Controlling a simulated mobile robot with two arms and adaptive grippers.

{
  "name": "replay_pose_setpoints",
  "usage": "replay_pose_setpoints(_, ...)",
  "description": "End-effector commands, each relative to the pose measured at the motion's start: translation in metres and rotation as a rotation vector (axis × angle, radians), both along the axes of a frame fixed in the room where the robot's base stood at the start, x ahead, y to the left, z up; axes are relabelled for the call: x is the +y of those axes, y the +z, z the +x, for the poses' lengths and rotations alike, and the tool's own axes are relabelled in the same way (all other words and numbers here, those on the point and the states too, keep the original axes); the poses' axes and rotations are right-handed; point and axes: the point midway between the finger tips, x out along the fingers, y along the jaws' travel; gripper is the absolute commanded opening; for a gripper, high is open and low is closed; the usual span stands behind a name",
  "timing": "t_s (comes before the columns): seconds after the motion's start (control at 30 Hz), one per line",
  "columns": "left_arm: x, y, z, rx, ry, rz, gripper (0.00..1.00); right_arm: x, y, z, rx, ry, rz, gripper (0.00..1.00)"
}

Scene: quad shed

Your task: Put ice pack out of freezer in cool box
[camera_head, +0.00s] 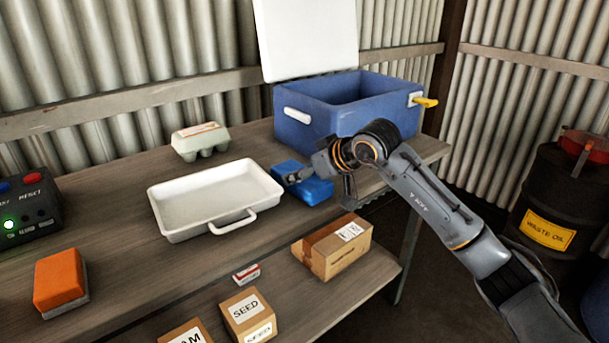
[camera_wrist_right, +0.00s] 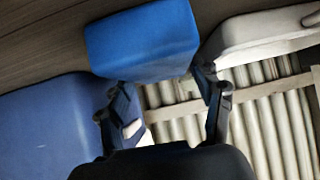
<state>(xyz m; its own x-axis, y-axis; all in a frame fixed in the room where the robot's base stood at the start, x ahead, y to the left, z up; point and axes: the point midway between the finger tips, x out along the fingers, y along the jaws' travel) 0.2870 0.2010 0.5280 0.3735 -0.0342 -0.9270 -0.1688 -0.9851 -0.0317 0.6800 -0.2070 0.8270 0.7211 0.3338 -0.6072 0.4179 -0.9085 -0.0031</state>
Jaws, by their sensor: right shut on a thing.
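The ice pack (camera_head: 304,184) is a bright blue block just right of the white tray and in front of the cool box. My right gripper (camera_head: 297,178) is shut on it. In the right wrist view the ice pack (camera_wrist_right: 142,40) sits at the tips of the two fingers of my right gripper (camera_wrist_right: 166,90). I cannot tell whether the pack touches the bench. The cool box (camera_head: 308,128) is a blue bin at the back right of the bench with its white lid (camera_head: 306,38) raised open. My left gripper is not in view. No freezer is clearly seen.
A white tray (camera_head: 164,218) lies left of the ice pack, with an egg carton (camera_head: 199,141) behind it. An orange sponge (camera_head: 60,280) and a control box (camera_head: 28,210) are at left. Cartons (camera_head: 335,247) stand on the lower shelf. A waste oil drum (camera_head: 545,195) stands at right.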

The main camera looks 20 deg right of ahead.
Motion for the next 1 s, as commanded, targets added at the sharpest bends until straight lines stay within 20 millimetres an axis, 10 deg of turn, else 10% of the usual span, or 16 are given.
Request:
replay_pose_setpoints(0.4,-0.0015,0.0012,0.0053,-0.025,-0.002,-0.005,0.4,0.0,0.0001,0.0002,-0.005,0.0,0.001,0.09)
replay_pose_setpoints(0.43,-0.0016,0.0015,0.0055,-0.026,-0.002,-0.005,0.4,0.0001,-0.0014,-0.0001,0.0,-0.001,-0.001,0.72)
replay_pose_setpoints(0.53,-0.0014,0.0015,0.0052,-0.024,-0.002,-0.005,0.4,0.0001,-0.0014,-0.0001,0.0,-0.001,-0.001,0.9)
replay_pose_setpoints(1.0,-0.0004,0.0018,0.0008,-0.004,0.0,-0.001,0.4,-0.0029,0.0046,-0.0038,-0.003,-0.002,-0.002,0.9)
